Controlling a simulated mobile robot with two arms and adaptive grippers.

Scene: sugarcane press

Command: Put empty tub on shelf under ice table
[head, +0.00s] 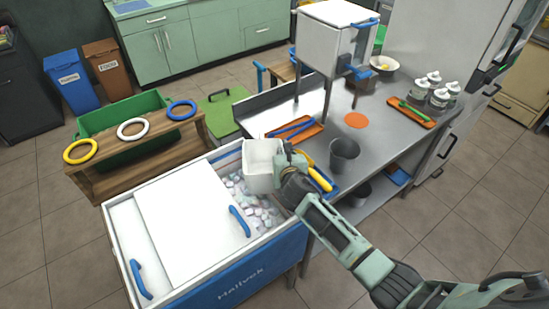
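A white tub (262,168) is over the open right part of the ice chest (262,240), above the loose ice (262,207). Its inside looks empty, as far as I can see into it. My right gripper (281,159) is at the tub's right wall and looks shut on it. The arm comes in from the lower right. A steel table (376,128) adjoins the chest, with a lower shelf (375,208) partly visible beneath it. My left gripper is out of view.
A dark pot (357,194) and a blue item (397,176) occupy the lower shelf. A yellow-handled tool (320,178) lies near my wrist. Floor at right is clear.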

